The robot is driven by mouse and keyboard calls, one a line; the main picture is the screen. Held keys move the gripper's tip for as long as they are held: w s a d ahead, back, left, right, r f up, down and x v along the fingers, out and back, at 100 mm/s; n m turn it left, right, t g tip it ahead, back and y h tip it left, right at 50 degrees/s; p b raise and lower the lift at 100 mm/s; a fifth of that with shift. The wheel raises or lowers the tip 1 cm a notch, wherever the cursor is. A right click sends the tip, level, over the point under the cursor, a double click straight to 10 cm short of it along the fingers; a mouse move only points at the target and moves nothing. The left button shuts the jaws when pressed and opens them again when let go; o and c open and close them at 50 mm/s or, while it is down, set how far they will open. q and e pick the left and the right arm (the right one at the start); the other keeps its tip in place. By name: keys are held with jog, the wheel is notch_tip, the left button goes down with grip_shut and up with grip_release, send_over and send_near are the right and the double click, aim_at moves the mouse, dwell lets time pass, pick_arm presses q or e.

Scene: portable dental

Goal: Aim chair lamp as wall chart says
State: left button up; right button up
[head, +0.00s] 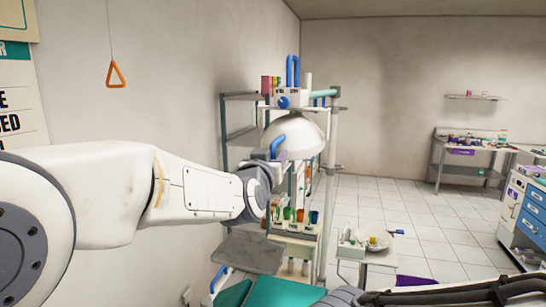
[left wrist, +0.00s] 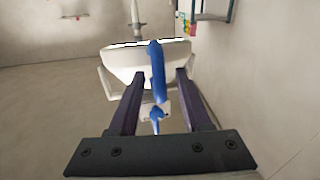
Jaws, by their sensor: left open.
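The chair lamp (head: 307,137) has a white dome head, hung from a stand with blue and teal parts. It also shows in the left wrist view (left wrist: 125,66), straight ahead. Its blue handle (head: 279,143) sticks out toward my left gripper (head: 280,156). In the left wrist view the handle (left wrist: 157,75) runs between the two open dark fingers (left wrist: 160,76), with a gap on each side; whether a finger touches it I cannot tell. The wall chart (head: 18,100) is cut off at the left edge; only letter ends show. My right gripper is out of view.
An orange triangular pull (head: 115,75) hangs on the left wall. The teal chair (head: 285,291) and a grey tray (head: 248,252) lie below. A shelf rack (head: 238,97) stands behind the lamp.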

pick_arm(q)
jog(key=b+v, duration=0.3)
jog(key=v, duration=0.7)
jog(key=shift+s, duration=0.1)
jog(key=s+d+f+m+g+h+b, duration=0.1)
jog(key=s+d+f+g, duration=0.1)
jog(key=s+f+g, duration=0.45)
jog(key=s+d+f+m+g+b, duration=0.1)
jog(key=s+d+f+m, duration=0.15)
jog(key=f, duration=0.65)
jog(key=s+d+f+m+g+h+b, duration=0.1)
jog(key=s+f+g, duration=0.35)
jog(key=f, duration=0.35)
jog(key=s+a+f+g+y, duration=0.2)
jog(key=s+a+f+g, duration=0.1)
jog(key=s, duration=0.5)
jog(key=s+a+f+g+y, duration=0.3)
jog(key=s+a+f, duration=0.2)
jog(key=s+f, duration=0.2)
jog(key=shift+s+a+f+b, duration=0.3)
jog(key=shift+s+f+b, duration=0.15)
jog(key=shift+f, duration=0.25)
